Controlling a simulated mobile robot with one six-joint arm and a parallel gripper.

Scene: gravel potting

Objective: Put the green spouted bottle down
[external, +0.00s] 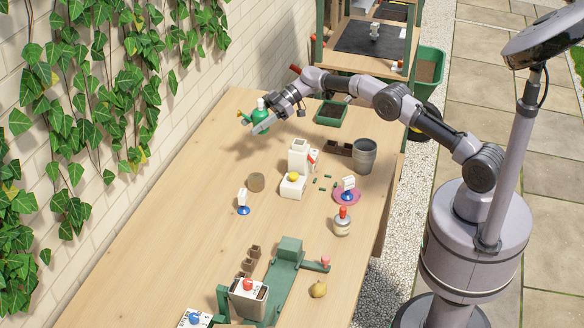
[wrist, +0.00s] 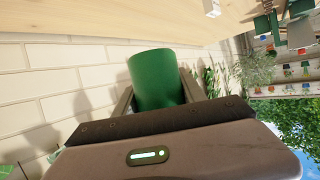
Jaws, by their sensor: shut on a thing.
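The green spouted bottle (external: 260,112) is at the far end of the wooden table, near the brick wall. It looks upright, with a pale cap on top. My gripper (external: 255,122) is shut on it. In the wrist view the bottle (wrist: 157,78) is a green rounded shape between the two fingers of my gripper (wrist: 158,92). Its spout is out of sight there. I cannot tell whether its base touches the table or hangs just above it.
A green tray of soil (external: 331,112) stands just right of the bottle. A grey pot (external: 365,156), a white carton (external: 299,155) and a pink saucer (external: 347,197) are nearer. The table's left side (external: 190,190) is clear along the ivy-covered wall.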

